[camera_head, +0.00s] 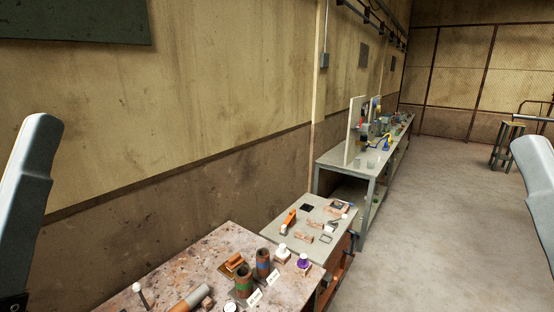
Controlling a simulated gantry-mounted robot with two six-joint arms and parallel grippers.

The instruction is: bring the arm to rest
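Part of my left arm (30,175) shows as a grey link at the left edge. Part of my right arm (540,180) shows as a grey link at the right edge. Neither gripper is in the picture, so I cannot see their fingers or anything they may hold. Both visible links are apart from the tables in the picture.
A stained table (150,277) at the bottom holds two rusty pipe pieces (243,281), bottles and small parts. A lower grey table (291,225) adjoins it. A long workbench (345,160) stands farther back along the wall. The floor (440,220) on the right is clear, with a stool (507,132) far back.

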